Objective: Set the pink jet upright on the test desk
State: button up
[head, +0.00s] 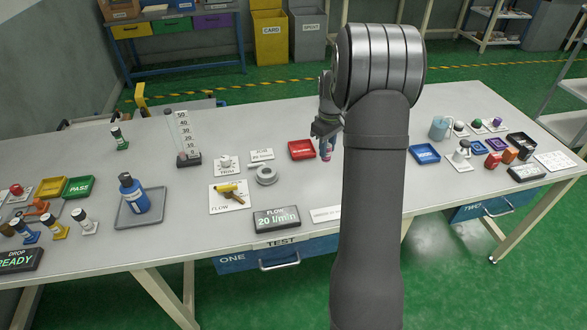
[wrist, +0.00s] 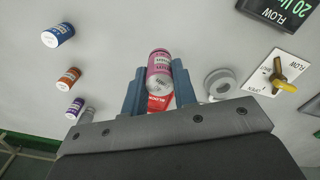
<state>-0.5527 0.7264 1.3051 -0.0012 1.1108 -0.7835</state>
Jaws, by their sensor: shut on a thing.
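The pink jet (wrist: 158,66) is a short cylinder with a pink body, a pale printed band and a pale end facing the wrist camera. My gripper (wrist: 159,80) is shut on it, with one blue finger on each side. In the head view my gripper (head: 327,136) hangs over the middle of the grey test desk (head: 225,150), just right of the red tray, with part of the jet showing low between the fingers. I cannot tell whether the jet touches the desk or how far it tilts.
A red tray (head: 302,149) lies close by, with a grey ring (head: 266,175) and a yellow-handled valve (head: 230,190) to its left. My arm hides part of the desk.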

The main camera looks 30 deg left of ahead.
jog(key=a+f, duration=0.2)
jog(key=a, duration=0.1)
jog(key=s+a+f, duration=0.1)
jog(key=a+f, duration=0.1)
jog(key=a, duration=0.2)
jog(key=a+f, duration=0.2)
jog(key=a, duration=0.1)
jog(key=shift+s+a+f, duration=0.25)
jog(key=shift+s+a, duration=0.05)
jog(key=shift+a, duration=0.05)
jog(key=shift+a+f, duration=0.1)
jog(key=shift+f, duration=1.95)
jog(key=shift+f, duration=0.15)
jog(key=o, duration=1)
notch_tip(320, 180, up, 12)
